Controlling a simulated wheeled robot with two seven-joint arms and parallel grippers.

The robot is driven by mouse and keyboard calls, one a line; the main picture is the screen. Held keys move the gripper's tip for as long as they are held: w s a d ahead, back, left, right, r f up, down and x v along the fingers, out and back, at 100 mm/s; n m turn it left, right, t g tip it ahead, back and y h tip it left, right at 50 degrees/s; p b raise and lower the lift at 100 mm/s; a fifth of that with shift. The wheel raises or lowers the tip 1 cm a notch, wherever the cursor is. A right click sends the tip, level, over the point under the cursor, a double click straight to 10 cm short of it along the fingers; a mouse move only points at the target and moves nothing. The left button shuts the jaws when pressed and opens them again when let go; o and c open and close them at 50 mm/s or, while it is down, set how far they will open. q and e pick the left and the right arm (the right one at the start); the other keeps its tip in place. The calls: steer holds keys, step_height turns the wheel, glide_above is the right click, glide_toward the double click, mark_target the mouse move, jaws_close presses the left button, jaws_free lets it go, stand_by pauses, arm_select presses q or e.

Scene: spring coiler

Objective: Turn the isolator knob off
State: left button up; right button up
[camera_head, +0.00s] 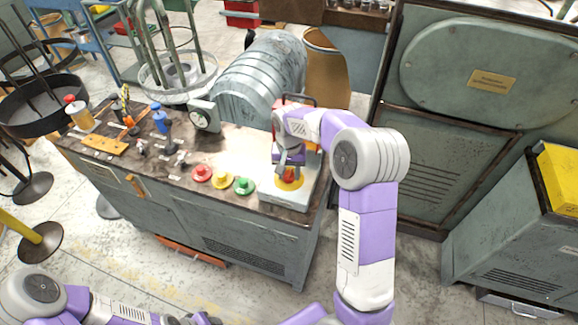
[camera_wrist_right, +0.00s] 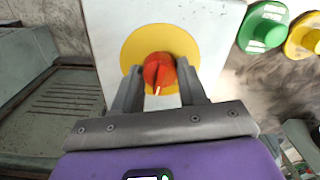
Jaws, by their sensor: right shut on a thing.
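The isolator knob (camera_wrist_right: 158,72) is red with a pale pointer line and sits on a round yellow plate (camera_wrist_right: 140,47) on a light grey box (camera_wrist_right: 108,35). In the wrist view the pointer line slants toward the bottom of the picture. My right gripper (camera_wrist_right: 160,80) has one finger on each side of the knob and is shut on it. In the head view my right gripper (camera_head: 289,172) covers much of the knob, above the box (camera_head: 290,199) at the right end of the bench. My left gripper does not clearly show; only part of my left arm is at the lower left.
Red (camera_head: 202,173), yellow (camera_head: 222,179) and green (camera_head: 244,186) buttons stand left of the box. Small levers and a blue-topped part (camera_head: 161,122) are farther left on the bench (camera_head: 235,150). A large grey cabinet (camera_head: 436,150) stands to the right. Floor in front is clear.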

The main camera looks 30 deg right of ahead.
mark_target(289, 172)
steer(key=n+p, duration=0.3)
steer(key=n, duration=0.2)
steer(key=shift+r+n, duration=0.1)
steer(key=shift+n, duration=0.2)
steer(key=n+p, duration=0.2)
steer(key=n, duration=0.2)
steer(key=shift+n, duration=0.4)
steer(key=o, duration=1.1)
steer(key=shift+c, duration=0.2)
step_height(289, 172, up, 7)
steer(key=shift+r+p, duration=0.2)
steer(key=shift+p, duration=0.75)
